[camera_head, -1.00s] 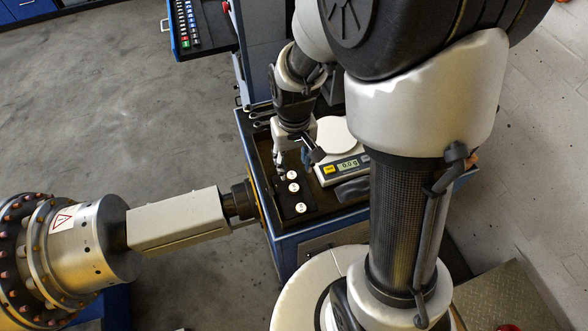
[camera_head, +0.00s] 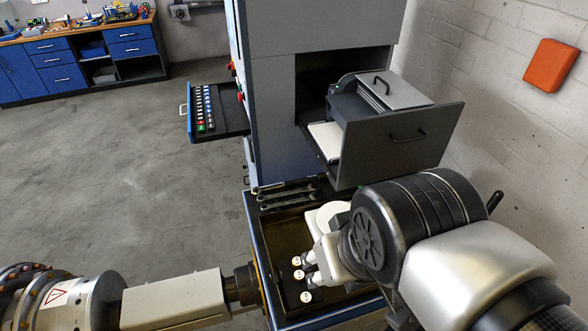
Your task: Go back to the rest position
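My gripper (camera_head: 310,266) is low over the tool cart (camera_head: 257,240), just right of the round white-topped pieces in its dark tray. It is small and partly merged with these pieces, so its opening and any held thing cannot be made out. My arm comes in from the lower right, bent over the cart. Three white tops show, one of them (camera_head: 306,297) nearest the front. The scale's white round pan (camera_head: 330,213) is partly hidden behind my arm, and its display is out of sight.
A grey cabinet stands behind the cart with a large open drawer (camera_head: 400,140). A smaller key drawer (camera_head: 208,110) sticks out left. A rotor shaft with a pale block (camera_head: 172,298) reaches in from the lower left. Floor to the left is clear.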

